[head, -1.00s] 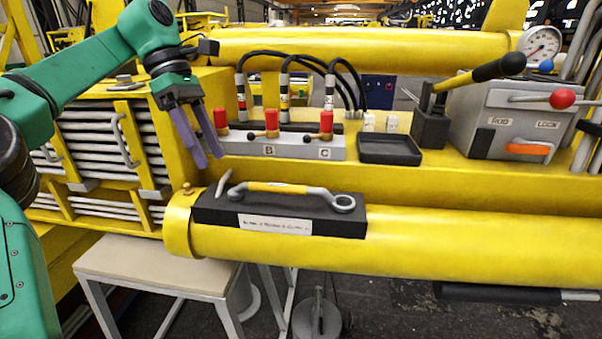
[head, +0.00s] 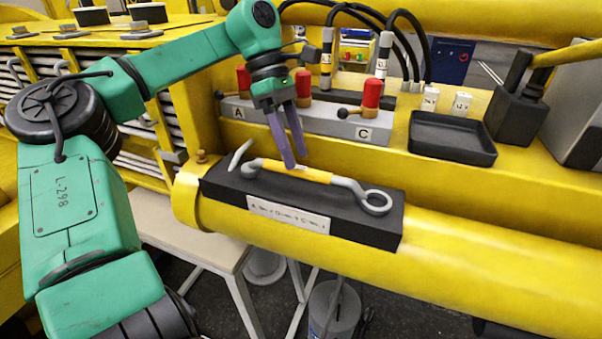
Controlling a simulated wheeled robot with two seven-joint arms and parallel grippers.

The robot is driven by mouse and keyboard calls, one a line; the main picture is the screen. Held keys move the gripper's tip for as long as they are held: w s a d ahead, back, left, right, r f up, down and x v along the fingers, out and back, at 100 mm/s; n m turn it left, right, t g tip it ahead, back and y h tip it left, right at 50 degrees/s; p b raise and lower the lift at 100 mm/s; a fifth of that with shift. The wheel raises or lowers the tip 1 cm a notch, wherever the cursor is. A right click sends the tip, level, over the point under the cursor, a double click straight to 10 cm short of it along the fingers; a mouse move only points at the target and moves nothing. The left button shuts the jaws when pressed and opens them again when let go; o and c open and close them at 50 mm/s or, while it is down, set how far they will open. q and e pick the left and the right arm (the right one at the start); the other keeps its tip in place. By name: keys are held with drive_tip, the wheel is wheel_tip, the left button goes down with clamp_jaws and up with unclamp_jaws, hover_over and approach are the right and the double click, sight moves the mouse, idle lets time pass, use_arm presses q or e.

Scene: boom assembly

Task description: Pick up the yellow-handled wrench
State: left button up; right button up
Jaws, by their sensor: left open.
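The yellow-handled wrench (head: 291,171) lies on a black block (head: 225,184) on the yellow boom tube. Its grey ring end (head: 376,203) points right, and its other grey end is at the left. My left gripper (head: 295,165) is open, with its purple fingers pointing down at the yellow handle. The fingertips overlap the far edge of the handle in the picture; I cannot tell whether they touch it. A white label is on the front of the block. My right gripper is not in view.
Behind the wrench stands a grey valve block (head: 333,122) with red-topped levers and black hoses. A black tray (head: 452,138) sits to its right. A pale bench (head: 185,234) stands below left. The yellow tube right of the black block is clear.

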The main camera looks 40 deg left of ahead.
sight(300, 167)
use_arm(q)
drive_tip(key=f, duration=0.1)
drive_tip(key=d, duration=0.1)
drive_tip(key=f+p, duration=0.1)
drive_tip(key=shift+w+d+f, duration=0.25)
drive_tip(key=shift+w+f, duration=0.05)
drive_tip(key=shift+f, duration=0.05)
drive_tip(key=shift+s+d+f, duration=0.1)
drive_tip(key=shift+s+f, duration=0.05)
drive_tip(key=shift+f, duration=0.2)
drive_tip(key=shift+s, duration=0.15)
clamp_jaws()
idle(0.5)
